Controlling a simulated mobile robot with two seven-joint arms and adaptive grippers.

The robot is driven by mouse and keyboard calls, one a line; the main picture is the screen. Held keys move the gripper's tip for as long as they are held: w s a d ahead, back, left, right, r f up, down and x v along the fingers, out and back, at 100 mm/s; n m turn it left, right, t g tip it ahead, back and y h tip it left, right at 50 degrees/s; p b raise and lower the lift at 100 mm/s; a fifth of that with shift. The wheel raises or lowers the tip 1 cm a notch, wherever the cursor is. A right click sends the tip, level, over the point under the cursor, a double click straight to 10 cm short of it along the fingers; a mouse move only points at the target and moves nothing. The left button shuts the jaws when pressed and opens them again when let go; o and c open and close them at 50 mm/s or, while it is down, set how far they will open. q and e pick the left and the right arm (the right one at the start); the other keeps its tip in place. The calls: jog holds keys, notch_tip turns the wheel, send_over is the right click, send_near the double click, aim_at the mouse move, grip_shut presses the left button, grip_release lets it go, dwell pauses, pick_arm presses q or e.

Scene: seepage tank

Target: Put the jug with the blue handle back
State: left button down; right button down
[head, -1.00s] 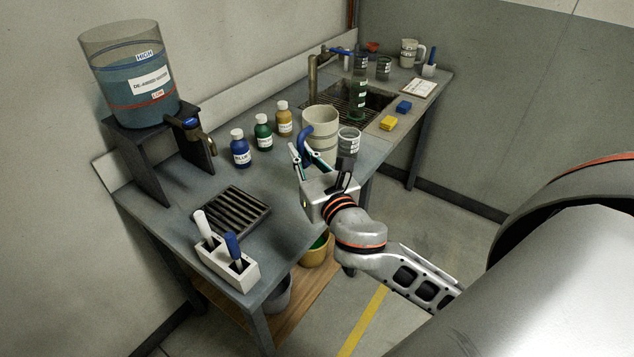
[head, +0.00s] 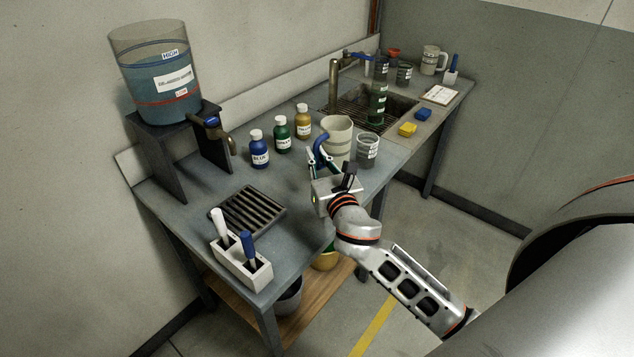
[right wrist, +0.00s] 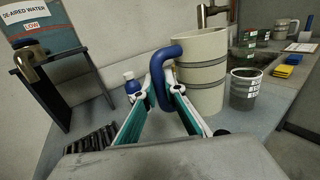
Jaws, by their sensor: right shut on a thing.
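The jug with the blue handle (head: 337,136) is cream with grey bands and is upright over the middle of the bench, near its front edge. It also shows in the right wrist view (right wrist: 203,82). My right gripper (head: 316,160) is shut on the jug's blue handle (right wrist: 160,75), which sits between the fingers. I cannot tell whether the jug's base touches the bench; the gripper hides part of it in the head view. My left gripper is not in view.
A clear beaker (head: 367,150) stands just right of the jug. Blue, green and yellow bottles (head: 281,134) stand behind it. A tank of de-aired water (head: 160,80), a drain grate (head: 248,208) and a white brush holder (head: 243,266) are on the left. The sink (head: 395,104) is behind right.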

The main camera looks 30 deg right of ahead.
notch_tip(320, 180, down, 4)
jog(key=shift+r+b, duration=0.25)
jog(key=shift+b, duration=0.35)
jog(key=shift+f, duration=0.55)
jog(key=shift+f+b, duration=0.35)
notch_tip(320, 180, down, 3)
jog(key=shift+r+b, duration=0.2)
jog(key=shift+b, duration=0.4)
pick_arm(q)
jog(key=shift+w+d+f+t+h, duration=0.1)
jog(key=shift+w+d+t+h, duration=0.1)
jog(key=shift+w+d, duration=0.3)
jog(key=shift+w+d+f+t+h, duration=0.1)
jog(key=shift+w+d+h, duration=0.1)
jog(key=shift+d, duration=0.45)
pick_arm(e)
jog(key=shift+f, duration=0.4)
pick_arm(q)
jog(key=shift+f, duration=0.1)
pick_arm(e)
jog(key=shift+f, duration=0.15)
jog(key=c, duration=2.1)
grip_release()
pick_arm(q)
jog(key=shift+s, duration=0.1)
